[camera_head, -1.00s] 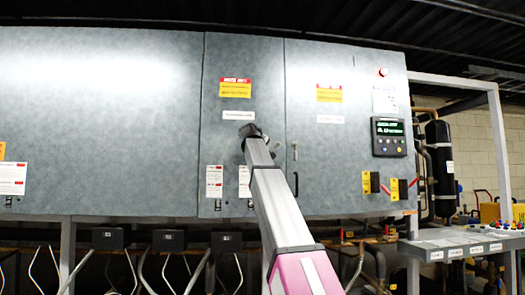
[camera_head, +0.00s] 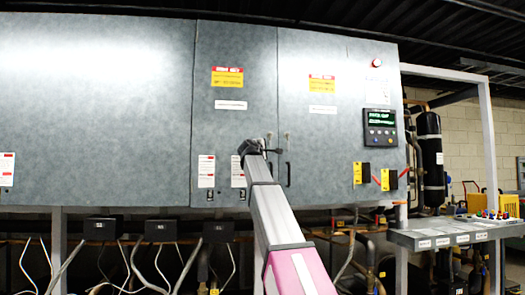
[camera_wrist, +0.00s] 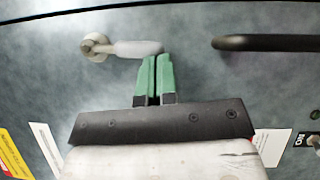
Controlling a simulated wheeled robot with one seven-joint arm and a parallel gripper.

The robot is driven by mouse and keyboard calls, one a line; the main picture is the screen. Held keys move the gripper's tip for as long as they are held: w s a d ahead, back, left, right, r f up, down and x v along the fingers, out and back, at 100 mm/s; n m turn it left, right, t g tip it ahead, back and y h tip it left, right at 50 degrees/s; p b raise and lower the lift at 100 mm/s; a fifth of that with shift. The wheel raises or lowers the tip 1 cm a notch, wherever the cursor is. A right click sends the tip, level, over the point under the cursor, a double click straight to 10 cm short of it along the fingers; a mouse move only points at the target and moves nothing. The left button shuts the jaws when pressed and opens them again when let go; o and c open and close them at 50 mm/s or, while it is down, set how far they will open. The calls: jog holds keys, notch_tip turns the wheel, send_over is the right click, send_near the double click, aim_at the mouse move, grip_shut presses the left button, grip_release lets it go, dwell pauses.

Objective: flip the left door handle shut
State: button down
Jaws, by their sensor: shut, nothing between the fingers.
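The left door's lever handle (camera_wrist: 138,48) is light grey, on a round pivot (camera_wrist: 94,46), in the wrist view. From the pivot it points toward the black bar, which is downward on the door. In the head view a small pale lever (camera_head: 269,137) shows just right of my gripper (camera_head: 246,149). My gripper (camera_wrist: 154,78) is shut and empty. In the wrist view its green fingertips lie just below the lever's free end, very close; I cannot tell whether they touch. The left door (camera_head: 232,130) looks closed against the cabinet.
A black bar handle (camera_wrist: 268,42) lies past the lever's free end in the wrist view. The right door (camera_head: 330,150) carries another black bar handle (camera_head: 288,174) and a control display (camera_head: 380,127). A small workbench (camera_head: 450,238) stands at the right. Pipes run beneath the cabinet.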

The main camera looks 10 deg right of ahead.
jog(key=shift+d+f, duration=0.1)
jog(key=shift+d, duration=0.15)
dwell(0.4)
jog(key=shift+s, duration=0.1)
jog(key=v, duration=1)
jog(key=shift+s+a, duration=0.2)
jog(key=shift+s, duration=0.1)
